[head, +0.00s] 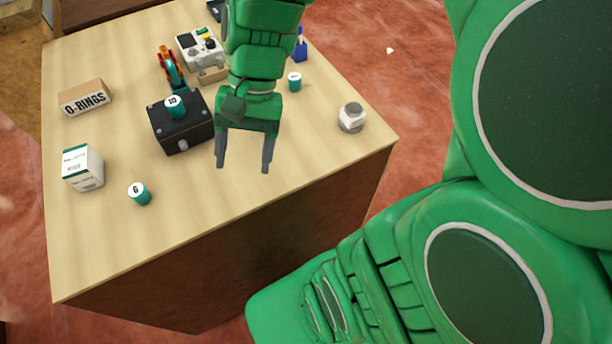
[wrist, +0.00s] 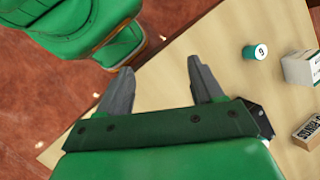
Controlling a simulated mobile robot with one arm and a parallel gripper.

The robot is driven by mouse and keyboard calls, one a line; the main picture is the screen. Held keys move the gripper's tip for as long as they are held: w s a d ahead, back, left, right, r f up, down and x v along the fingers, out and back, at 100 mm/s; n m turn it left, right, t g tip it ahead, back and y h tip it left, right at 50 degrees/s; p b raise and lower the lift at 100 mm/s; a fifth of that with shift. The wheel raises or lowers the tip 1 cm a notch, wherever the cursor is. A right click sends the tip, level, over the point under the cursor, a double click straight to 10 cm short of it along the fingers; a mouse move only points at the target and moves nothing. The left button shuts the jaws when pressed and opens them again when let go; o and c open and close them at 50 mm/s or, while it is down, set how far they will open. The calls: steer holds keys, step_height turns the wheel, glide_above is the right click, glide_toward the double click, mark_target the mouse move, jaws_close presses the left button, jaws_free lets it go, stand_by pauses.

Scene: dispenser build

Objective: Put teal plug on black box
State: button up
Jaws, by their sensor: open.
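The black box (head: 184,134) stands near the middle of the table. A teal plug with a white top marked 10 (head: 175,108) sits upright on top of it. A second teal plug marked 6 (head: 139,194) stands on the table in front of the box, and it also shows in the wrist view (wrist: 252,53). A third teal plug (head: 294,82) stands at the back right, its mark too small to read. My gripper (head: 243,168) is open and empty, right of the black box, above the table's front part. In the wrist view my gripper (wrist: 160,66) mostly hides the black box.
An O-rings carton (head: 85,98) and a white-green carton (head: 83,168) stand at the left. A grey-white round item (head: 352,117) stands near the right corner. An orange-teal tool (head: 171,68) and a device with buttons (head: 200,48) are behind the box. The front of the table (head: 110,255) is clear.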

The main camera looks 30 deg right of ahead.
steer(key=s+d+n+t+h, duration=0.1)
steer(key=s+d+n+h, duration=0.3)
steer(key=s, duration=0.5)
steer(key=shift+d+f+n, duration=0.2)
steer(key=shift+d+n, duration=0.4)
steer(key=shift+d, duration=0.75)
